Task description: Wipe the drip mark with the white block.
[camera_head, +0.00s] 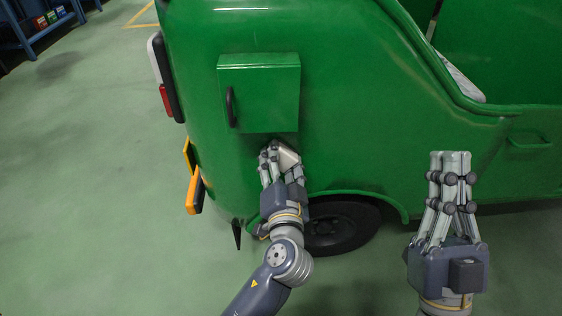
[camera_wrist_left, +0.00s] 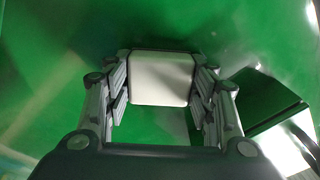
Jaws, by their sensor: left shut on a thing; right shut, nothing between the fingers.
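My left gripper (camera_head: 281,158) is shut on the white block (camera_wrist_left: 160,80), a pale rounded block between its fingers. It holds the block against or very close to the green body panel (camera_head: 350,110) of the rickshaw, just below the box on its side. The block also shows in the head view (camera_head: 287,155), partly hidden by the fingers. I cannot make out the drip mark for sure; a faint dark smudge shows on the green panel left of the block in the left wrist view. My right gripper (camera_head: 450,163) is shut and empty, in front of the panel at the right.
A green box (camera_head: 265,90) with a black handle (camera_head: 230,107) juts out above my left gripper. A black wheel (camera_head: 345,228) is below it. An orange part (camera_head: 195,191) sticks out at the left corner. The green floor (camera_head: 85,190) at the left is clear.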

